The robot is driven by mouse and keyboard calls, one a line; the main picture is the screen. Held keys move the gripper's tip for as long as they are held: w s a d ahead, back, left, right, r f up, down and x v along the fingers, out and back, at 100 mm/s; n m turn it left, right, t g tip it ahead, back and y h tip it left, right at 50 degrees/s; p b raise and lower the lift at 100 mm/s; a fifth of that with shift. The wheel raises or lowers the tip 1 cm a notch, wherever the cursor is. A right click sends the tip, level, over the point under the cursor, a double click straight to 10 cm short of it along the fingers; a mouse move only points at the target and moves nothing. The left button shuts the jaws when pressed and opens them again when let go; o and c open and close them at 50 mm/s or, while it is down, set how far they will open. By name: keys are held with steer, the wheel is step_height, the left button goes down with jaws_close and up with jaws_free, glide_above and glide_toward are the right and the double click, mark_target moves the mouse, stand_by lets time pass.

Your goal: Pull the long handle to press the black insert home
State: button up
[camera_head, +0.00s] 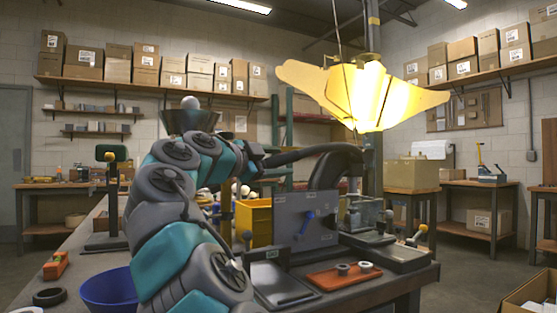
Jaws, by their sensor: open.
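A dark press with a grey upright plate (305,217) and a blue knob stands on the workbench, right of my teal and grey arm. A long dark handle (300,153) seems to run left from the top of its thick curved black body (335,168). My gripper (257,158) seems to be at the handle's left end, at the far end of my arm. Its fingers are small and partly hidden, and I cannot tell whether they touch the handle. I cannot make out the black insert.
An orange tray (322,282) with two small rings and a black tray (262,298) lie in front of the press. A lit yellow lamp shade (372,95) hangs above. A blue bowl (108,300) and yellow bin (253,232) flank my arm.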

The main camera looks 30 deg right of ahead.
steer(key=shift+d, duration=0.25)
steer(key=shift+c, duration=0.4)
jaws_close()
stand_by(0.9)
